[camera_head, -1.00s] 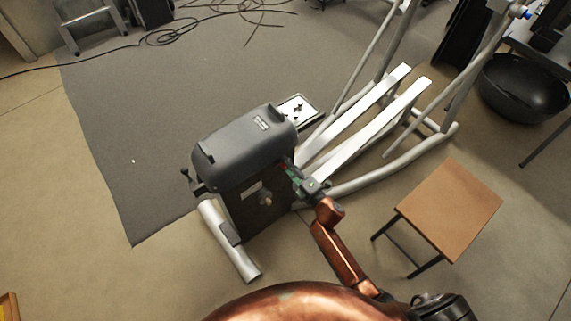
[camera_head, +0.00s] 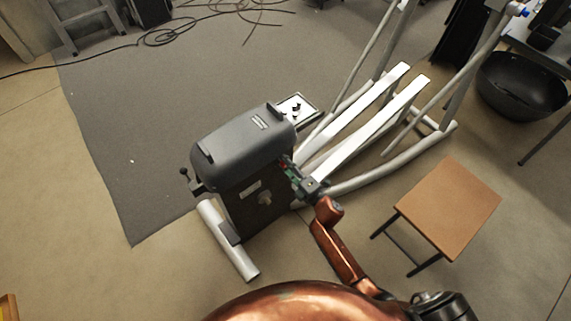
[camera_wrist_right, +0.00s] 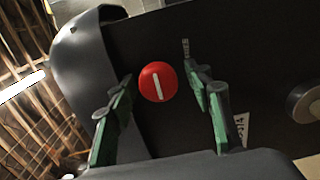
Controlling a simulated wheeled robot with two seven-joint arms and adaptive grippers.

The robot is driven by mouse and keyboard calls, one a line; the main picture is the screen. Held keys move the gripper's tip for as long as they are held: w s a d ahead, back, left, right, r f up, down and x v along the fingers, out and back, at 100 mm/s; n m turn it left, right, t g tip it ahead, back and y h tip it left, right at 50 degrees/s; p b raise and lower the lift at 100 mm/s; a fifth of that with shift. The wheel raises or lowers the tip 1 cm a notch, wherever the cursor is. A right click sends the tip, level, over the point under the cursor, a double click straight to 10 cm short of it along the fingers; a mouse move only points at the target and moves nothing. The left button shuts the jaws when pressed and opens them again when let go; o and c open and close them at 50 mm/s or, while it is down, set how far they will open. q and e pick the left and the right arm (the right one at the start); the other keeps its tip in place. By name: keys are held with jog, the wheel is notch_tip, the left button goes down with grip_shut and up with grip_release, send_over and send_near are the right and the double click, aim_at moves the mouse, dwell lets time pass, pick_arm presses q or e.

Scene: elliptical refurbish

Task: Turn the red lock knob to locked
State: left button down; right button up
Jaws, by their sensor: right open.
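The red lock knob (camera_wrist_right: 158,82) is round with a white bar across its face, and sits on the dark side panel (camera_wrist_right: 250,50) of the elliptical's grey housing (camera_head: 240,148). In the right wrist view the white bar runs nearly upright. My right gripper (camera_wrist_right: 159,76) is open, with one green-and-black finger on each side of the knob. Gaps show between the fingers and the knob, and I cannot tell the depth between them. In the head view my right gripper (camera_head: 292,173) is beside the housing's right side. My left gripper is not in view.
A round grey knob (camera_wrist_right: 304,102) is on the same panel at the right. A brown-topped stool (camera_head: 449,207) stands right of my right arm. The elliptical's pale pedal rails (camera_head: 370,120) extend behind the gripper. Cables (camera_head: 215,20) lie on the far floor. Open mat (camera_head: 130,120) lies left.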

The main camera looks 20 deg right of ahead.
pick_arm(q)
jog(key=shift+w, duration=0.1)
pick_arm(e)
jog(key=shift+r, duration=0.1)
